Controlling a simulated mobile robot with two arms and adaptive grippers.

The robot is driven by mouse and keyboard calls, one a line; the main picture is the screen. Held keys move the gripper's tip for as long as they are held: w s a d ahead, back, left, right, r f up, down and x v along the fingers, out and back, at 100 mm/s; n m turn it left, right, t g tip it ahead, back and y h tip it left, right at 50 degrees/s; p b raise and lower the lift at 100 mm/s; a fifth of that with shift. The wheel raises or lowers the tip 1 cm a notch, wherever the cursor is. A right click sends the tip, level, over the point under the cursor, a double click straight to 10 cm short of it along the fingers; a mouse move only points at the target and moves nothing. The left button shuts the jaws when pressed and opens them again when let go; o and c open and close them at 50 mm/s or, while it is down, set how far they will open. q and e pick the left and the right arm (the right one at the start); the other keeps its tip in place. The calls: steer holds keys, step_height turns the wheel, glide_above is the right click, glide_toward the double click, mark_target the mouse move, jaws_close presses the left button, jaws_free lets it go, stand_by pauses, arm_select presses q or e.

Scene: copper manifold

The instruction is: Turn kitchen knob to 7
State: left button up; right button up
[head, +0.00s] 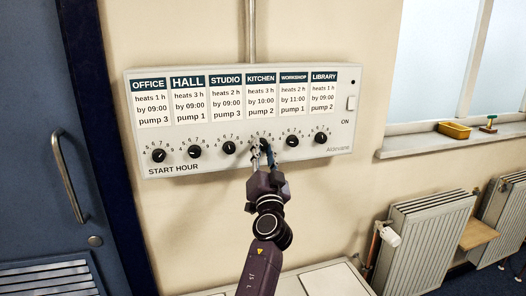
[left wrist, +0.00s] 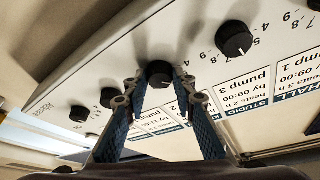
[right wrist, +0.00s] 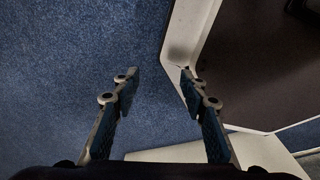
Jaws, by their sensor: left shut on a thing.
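The kitchen knob (head: 264,144) is a round black dial under the KITCHEN label (head: 261,78) on the white control panel (head: 150,82). My left gripper (head: 262,152) is at this knob and covers part of it and its number scale. In the left wrist view, the knob (left wrist: 159,72) sits between the two fingertips of my left gripper (left wrist: 158,80), which are shut on it. I cannot tell which number the knob points to. My right gripper (right wrist: 160,78) shows only in the right wrist view; its fingers are apart with nothing between them.
The studio knob (head: 229,148) and workshop knob (head: 292,141) flank the kitchen knob closely. A switch (head: 351,103) is at the panel's right. A blue door (head: 35,110) stands left, and radiators (head: 425,240) stand at right. A white surface (head: 310,284) lies below.

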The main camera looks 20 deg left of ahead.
arm_select(q)
jaws_close()
steer(key=shift+r+p, duration=0.15)
steer(key=shift+p, duration=0.4)
steer(key=m+h+p, duration=0.1)
steer(key=m+p, duration=0.3)
steer(key=p, duration=0.2)
steer(key=m+g+h+p, duration=0.1)
steer(key=m+h+p, duration=0.1)
steer(key=m+p, duration=0.2)
steer(key=r+m+g+h+p, duration=0.1)
steer(key=m+p, duration=0.3)
steer(key=p, duration=0.5)
steer(key=shift+s+a, duration=0.1)
steer(key=shift+a, duration=0.15)
steer(key=shift+f+m+g+p, duration=0.2)
steer(key=shift+m+g+p, duration=0.1)
steer(key=shift+m+p, duration=0.6)
arm_select(e)
step_height(320, 180, up, 22)
steer(key=w, duration=0.1)
steer(key=shift+a, duration=0.35)
